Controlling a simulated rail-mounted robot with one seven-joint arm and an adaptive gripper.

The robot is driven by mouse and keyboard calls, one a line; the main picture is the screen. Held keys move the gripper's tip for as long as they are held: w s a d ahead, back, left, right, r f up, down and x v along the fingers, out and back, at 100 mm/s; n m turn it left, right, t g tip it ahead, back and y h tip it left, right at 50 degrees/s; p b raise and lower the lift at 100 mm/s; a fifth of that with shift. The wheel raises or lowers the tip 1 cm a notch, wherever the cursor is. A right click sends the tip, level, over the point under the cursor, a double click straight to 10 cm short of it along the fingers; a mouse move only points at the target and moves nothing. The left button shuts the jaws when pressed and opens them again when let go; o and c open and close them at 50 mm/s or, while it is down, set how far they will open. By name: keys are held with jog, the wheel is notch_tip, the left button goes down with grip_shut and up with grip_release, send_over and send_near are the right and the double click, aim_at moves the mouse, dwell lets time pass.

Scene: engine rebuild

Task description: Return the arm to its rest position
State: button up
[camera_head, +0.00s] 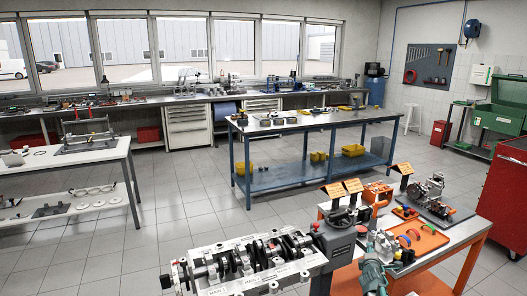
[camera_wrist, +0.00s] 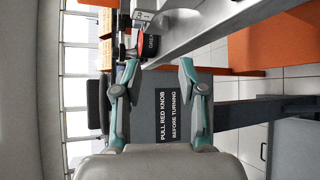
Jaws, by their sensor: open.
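My gripper (camera_wrist: 158,72) shows in the wrist view with its two teal fingers spread apart and nothing between them. Behind the fingers is a dark grey housing (camera_wrist: 168,104) with white lettering, "PULL RED KNOB BEFORE TURNING". The gap between fingers and housing is hard to judge. In the head view a teal and grey part of my arm (camera_head: 373,276) shows at the bottom, right of the grey housing (camera_head: 335,238). The fingertips cannot be made out there.
An engine block with a crankshaft (camera_head: 250,262) stands at the bottom centre, beside the housing. An orange-legged bench (camera_head: 452,240) with parts and an orange tray (camera_head: 430,240) is close on the right. A red cabinet (camera_head: 505,190) stands further right. Open tiled floor (camera_head: 200,205) lies left of centre.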

jog(key=s+a+f+m+g+y, duration=0.2)
jog(key=s+a+f+m+g, duration=0.35)
jog(key=s+a, duration=0.45)
jog(key=s+a+f+m+g+y, duration=0.2)
jog(key=s+a+f+m+g, duration=0.35)
jog(key=s, duration=0.75)
jog(key=s+a+f+m+g+y, duration=0.1)
jog(key=s+a+f+m+g, duration=0.2)
jog(key=s+a+f+m, duration=0.6)
jog(key=s+f+n+g, duration=0.1)
jog(key=s+f, duration=0.4)
jog(key=s, duration=0.5)
jog(key=s+a+f+n+g, duration=0.1)
jog(key=s+f+g, duration=0.2)
jog(key=s, duration=0.7)
jog(key=s+f+n+g, duration=0.1)
jog(key=s+f+g, duration=0.1)
jog(key=s+f, duration=0.5)
jog(key=s, duration=0.3)
jog(key=shift+s+a+f+g, duration=0.2)
jog(key=shift+s+f+g, duration=0.05)
jog(key=shift+s+g, duration=0.05)
